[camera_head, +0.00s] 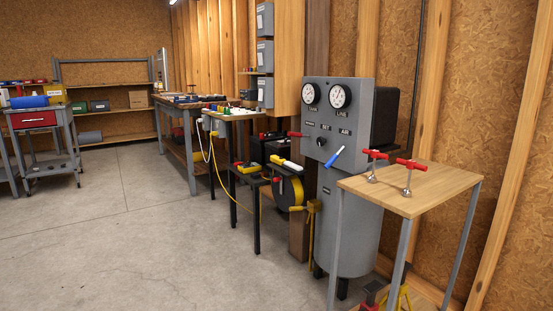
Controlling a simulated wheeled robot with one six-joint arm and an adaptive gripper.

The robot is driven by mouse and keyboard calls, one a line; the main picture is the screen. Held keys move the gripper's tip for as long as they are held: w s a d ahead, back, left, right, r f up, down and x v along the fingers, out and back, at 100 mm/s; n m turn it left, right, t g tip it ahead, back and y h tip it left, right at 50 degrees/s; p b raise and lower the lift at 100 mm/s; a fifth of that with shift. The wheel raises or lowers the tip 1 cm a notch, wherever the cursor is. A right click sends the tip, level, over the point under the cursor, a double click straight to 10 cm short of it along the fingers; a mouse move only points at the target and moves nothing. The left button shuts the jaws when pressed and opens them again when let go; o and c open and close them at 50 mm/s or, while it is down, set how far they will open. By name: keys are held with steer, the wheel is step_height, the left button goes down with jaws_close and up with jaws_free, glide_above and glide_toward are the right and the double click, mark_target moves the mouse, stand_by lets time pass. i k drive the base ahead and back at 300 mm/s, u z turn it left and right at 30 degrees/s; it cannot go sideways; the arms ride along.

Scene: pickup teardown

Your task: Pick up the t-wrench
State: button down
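Two T-shaped tools with red cross handles and silver shafts stand upright on a small wooden-topped table (440,186) at the right. One T-shaped tool (373,167) is at the table's left back part, and the other T-shaped tool (408,176) is just right of it and closer. Their shafts end in round silver feet on the tabletop. I cannot tell which of them is the t-wrench. My gripper is not in view, and nothing is seen touching either tool.
A grey gauge panel (325,125) with a tank (345,225) stands behind the table's left side; a blue-handled lever (335,157) sticks out of it. The concrete floor (150,240) at left is clear.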

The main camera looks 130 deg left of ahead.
mark_target(374, 154)
steer(key=u, duration=3.85)
steer(key=i, duration=1.45)
